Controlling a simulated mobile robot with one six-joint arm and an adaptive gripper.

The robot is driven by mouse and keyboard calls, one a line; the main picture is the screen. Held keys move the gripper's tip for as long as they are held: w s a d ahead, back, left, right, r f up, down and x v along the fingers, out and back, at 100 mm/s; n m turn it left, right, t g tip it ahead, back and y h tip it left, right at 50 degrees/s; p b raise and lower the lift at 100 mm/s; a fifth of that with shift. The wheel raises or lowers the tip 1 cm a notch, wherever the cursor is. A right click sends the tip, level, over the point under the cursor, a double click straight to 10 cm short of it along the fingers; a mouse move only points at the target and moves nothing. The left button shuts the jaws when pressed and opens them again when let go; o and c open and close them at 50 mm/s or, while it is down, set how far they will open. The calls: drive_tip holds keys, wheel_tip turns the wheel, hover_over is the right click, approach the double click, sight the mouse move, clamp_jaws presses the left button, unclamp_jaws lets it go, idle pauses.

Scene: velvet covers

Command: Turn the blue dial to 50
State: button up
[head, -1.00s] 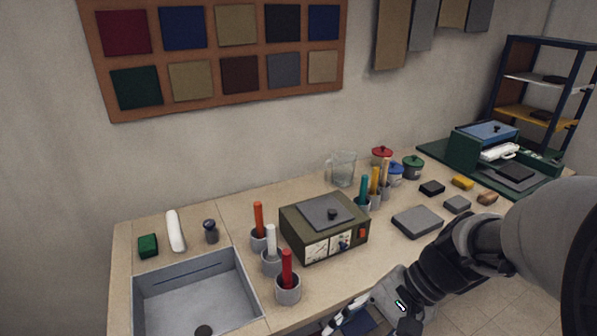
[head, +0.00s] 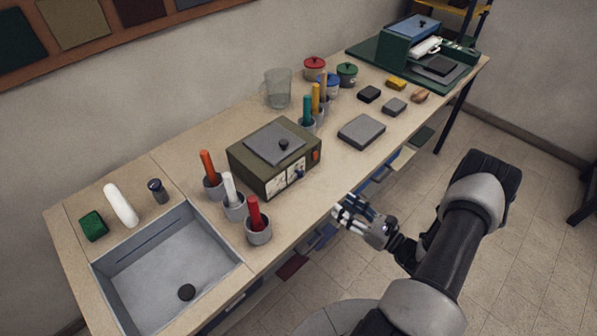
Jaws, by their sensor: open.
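An olive-green box device (head: 250,168) stands on the counter, with a grey lid and a dark knob on top. The scale numbers are too small to read. My gripper (head: 343,213) is open and empty, in front of the counter's front edge, to the lower right of the device and apart from it.
Cups with red (head: 256,220), white and orange sticks stand left of the device, near the sink (head: 165,262). A grey slab (head: 362,131) lies to its right. A glass jug (head: 278,88) and lidded pots stand behind. Floor is free at right.

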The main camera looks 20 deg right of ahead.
drive_tip(key=b, duration=0.2)
approach(303, 175)
drive_tip(key=x, duration=0.8)
drive_tip(key=shift+w+a, duration=0.1)
drive_tip(key=shift+w, duration=0.1)
clamp_jaws()
